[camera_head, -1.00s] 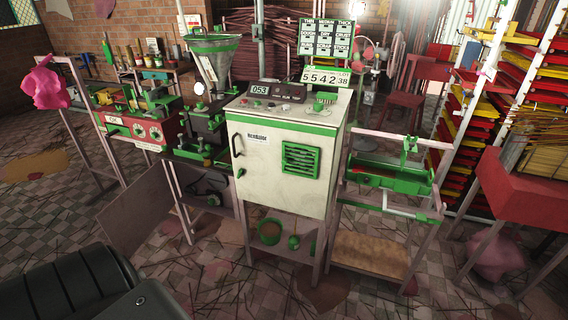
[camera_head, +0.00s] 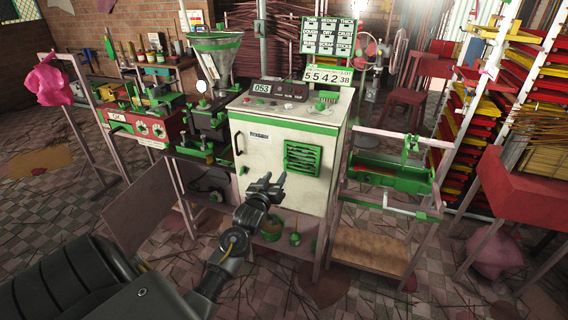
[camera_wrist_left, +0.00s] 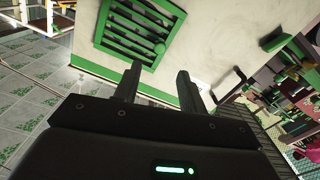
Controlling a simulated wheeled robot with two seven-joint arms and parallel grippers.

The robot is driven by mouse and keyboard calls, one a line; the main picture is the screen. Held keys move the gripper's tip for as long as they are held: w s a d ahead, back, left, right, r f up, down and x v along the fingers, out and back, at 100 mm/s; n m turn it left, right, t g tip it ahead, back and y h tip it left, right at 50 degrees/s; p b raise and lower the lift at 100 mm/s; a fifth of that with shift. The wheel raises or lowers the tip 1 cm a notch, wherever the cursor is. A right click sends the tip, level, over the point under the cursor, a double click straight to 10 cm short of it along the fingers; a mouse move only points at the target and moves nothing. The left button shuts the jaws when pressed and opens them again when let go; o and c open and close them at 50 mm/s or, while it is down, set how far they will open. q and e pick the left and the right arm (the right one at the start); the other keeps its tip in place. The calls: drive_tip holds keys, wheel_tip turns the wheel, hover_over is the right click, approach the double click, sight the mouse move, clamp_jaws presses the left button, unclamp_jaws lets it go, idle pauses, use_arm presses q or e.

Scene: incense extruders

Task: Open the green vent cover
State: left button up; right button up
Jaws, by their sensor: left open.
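The green vent cover (camera_head: 303,159) is a slatted square panel on the front of the cream cabinet (camera_head: 263,168). It lies flat against the cabinet face. My left gripper (camera_head: 275,179) is open and empty, in front of the cabinet, below and to the left of the vent cover. In the left wrist view its two fingers (camera_wrist_left: 158,80) point toward the cabinet face with a gap between them. My right gripper is not in view.
A dark door handle (camera_head: 239,144) is on the cabinet's left side. A metal hopper (camera_head: 214,62) and a red machine (camera_head: 145,127) stand to the left. A green roller stand (camera_head: 390,177) is close on the right. Floor in front is open, with scattered sticks.

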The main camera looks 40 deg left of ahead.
sight(285, 161)
use_arm(q)
drive_tip(key=x, duration=0.9)
drive_tip(key=shift+w+p, duration=0.1)
drive_tip(key=shift+p, duration=0.2)
clamp_jaws()
